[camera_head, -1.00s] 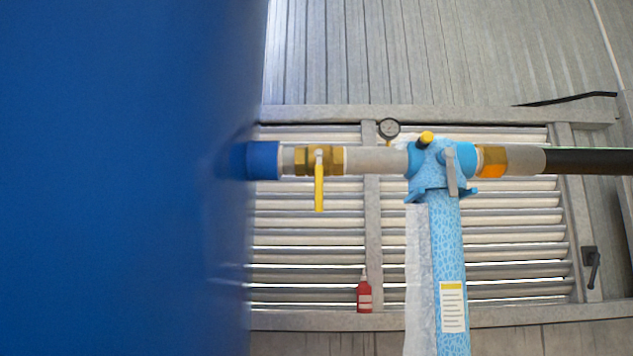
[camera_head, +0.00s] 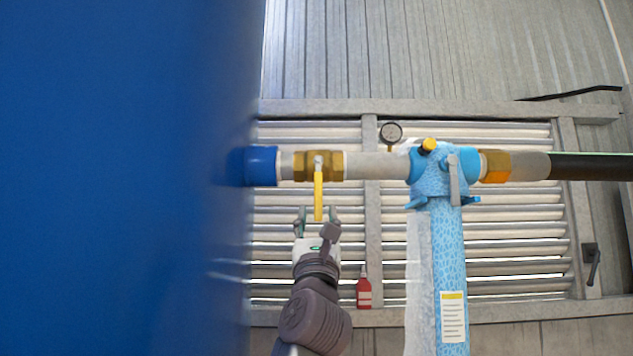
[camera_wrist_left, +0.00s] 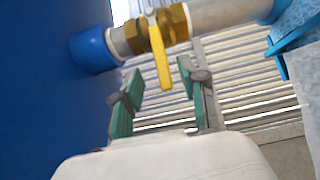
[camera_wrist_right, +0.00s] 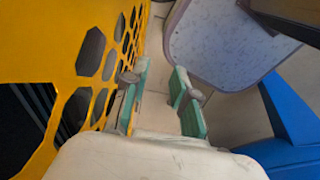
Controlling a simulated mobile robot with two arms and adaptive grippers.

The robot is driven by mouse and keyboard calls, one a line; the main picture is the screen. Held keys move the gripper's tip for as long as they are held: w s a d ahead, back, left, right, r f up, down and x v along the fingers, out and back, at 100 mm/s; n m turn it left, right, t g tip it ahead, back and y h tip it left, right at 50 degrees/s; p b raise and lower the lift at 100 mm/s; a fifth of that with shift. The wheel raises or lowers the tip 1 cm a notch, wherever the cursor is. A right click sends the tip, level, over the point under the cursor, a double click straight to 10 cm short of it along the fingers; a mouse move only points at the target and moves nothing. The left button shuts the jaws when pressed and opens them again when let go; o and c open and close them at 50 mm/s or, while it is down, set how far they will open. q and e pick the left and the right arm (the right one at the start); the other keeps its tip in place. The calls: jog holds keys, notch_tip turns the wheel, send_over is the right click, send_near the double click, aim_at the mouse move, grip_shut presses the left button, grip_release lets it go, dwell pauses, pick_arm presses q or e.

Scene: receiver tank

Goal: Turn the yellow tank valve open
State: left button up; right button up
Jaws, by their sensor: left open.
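The yellow valve handle (camera_head: 318,196) hangs straight down from a brass valve body (camera_head: 333,166) on the pipe beside the blue tank (camera_head: 110,180). My left gripper (camera_head: 318,212) is just below the handle, pointing up, with its fingers spread to either side of the handle's lower end. In the left wrist view the handle (camera_wrist_left: 160,62) comes down between the green fingertips (camera_wrist_left: 163,82), with room on both sides; contact does not show. My right gripper (camera_wrist_right: 158,80) shows only in its own wrist view, open and empty, beside a yellow perforated panel.
A blue filter body (camera_head: 447,260) with a grey lever stands right of the valve. A pressure gauge (camera_head: 391,133) sits above the pipe. A red bottle (camera_head: 364,290) stands on a ledge behind. The yellow perforated panel (camera_wrist_right: 66,60) is close to my right gripper.

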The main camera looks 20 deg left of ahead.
aim_at(318, 199)
pick_arm(q)
jog(key=p+x, duration=0.2)
jog(key=x, duration=0.3)
jog(key=shift+s+r, duration=0.2)
jog(key=shift+w+a+r+p, duration=0.1)
jog(key=shift+w+r+p, duration=0.3)
jog(key=shift+w, duration=0.2)
jog(key=shift+f, duration=0.1)
jog(key=shift+c, duration=0.2)
grip_shut()
